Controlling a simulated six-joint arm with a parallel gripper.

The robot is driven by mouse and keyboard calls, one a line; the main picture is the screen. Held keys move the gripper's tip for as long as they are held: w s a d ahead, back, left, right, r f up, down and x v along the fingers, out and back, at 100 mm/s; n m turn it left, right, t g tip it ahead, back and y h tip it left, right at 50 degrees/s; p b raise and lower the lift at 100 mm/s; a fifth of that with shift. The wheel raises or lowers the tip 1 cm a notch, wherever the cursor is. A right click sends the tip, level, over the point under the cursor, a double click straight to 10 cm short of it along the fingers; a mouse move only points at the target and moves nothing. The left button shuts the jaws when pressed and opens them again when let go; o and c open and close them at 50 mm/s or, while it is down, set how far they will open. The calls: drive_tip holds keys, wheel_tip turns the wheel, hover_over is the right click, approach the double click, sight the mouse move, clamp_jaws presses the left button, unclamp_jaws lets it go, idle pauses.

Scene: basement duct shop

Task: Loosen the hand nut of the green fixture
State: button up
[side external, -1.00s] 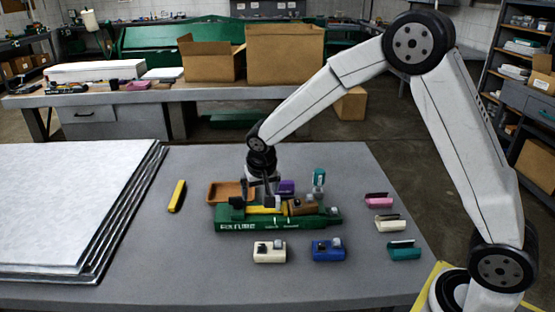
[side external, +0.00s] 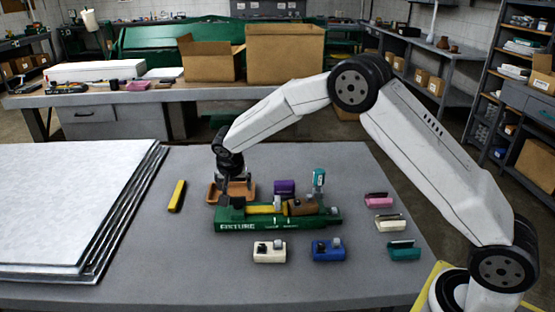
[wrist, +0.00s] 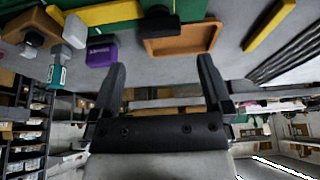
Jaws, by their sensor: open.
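The green fixture (side external: 285,224) lies on the grey table, marked FIXTURE on its front. It carries a yellow bar (side external: 260,209), a grey block (side external: 277,202), a brown piece (side external: 300,208) and a grey knob (side external: 334,211) at the right end. A black block (wrist: 158,22) shows at the yellow bar's end in the wrist view. I cannot tell which part is the hand nut.
A brown tray (wrist: 185,46) lies behind the fixture. Purple (side external: 284,187) and teal (side external: 319,180) pieces stand behind it. White (side external: 270,252) and blue (side external: 328,250) blocks lie in front. A yellow piece (side external: 178,196) and stacked sheets (side external: 70,210) are left. Several small pieces lie right.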

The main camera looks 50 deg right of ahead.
sight(237, 198)
drive_tip(key=shift+x, duration=3.5)
drive_tip(key=shift+c, duration=0.2)
drive_tip(key=c, duration=1.1)
